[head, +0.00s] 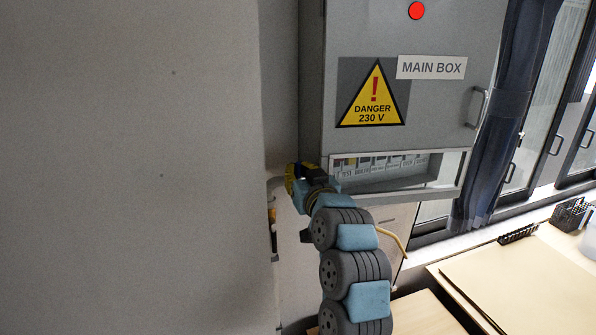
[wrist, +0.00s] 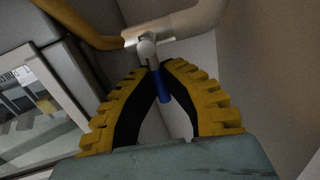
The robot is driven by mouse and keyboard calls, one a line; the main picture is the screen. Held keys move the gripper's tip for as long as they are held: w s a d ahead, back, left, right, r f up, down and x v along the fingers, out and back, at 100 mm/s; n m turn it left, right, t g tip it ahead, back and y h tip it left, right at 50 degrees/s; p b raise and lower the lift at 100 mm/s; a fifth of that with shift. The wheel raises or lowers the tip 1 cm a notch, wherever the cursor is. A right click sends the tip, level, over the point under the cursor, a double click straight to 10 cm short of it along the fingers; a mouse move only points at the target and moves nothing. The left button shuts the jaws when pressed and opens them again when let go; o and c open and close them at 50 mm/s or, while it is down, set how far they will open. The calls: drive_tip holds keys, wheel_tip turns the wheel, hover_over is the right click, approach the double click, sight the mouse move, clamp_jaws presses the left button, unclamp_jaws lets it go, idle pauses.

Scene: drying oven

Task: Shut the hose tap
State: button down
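The hose tap (wrist: 147,47) shows in the wrist view as a pale metal body on a light pipe. Its lever has a blue handle (wrist: 163,88) that points down and slightly right in the picture. My gripper (wrist: 157,68) has two yellow ribbed fingers with dark inner faces. Their tips come together around the lever, one on each side, with the blue end hanging between the fingers. In the head view my gripper (head: 291,178) is at the lower left corner of the grey box. The tap is hidden there behind my gripper and arm.
The grey main box (head: 435,130) with a danger sign hangs right of my gripper; its breaker row (wrist: 35,110) is close in the wrist view. A yellow-brown pipe (wrist: 80,25) runs near the tap. A plain wall (head: 140,170) fills the left. A desk (head: 520,285) stands lower right.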

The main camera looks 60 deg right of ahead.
drive_tip(key=c, duration=1.1)
unclamp_jaws()
drive_tip(key=shift+c, duration=0.2)
drive_tip(key=shift+s, duration=0.15)
drive_tip(key=shift+s+a+r, duration=0.1)
drive_tip(key=shift+s+a, duration=0.4)
drive_tip(key=shift+a, duration=0.05)
drive_tip(key=v, duration=0.6)
drive_tip(key=shift+a, duration=0.2)
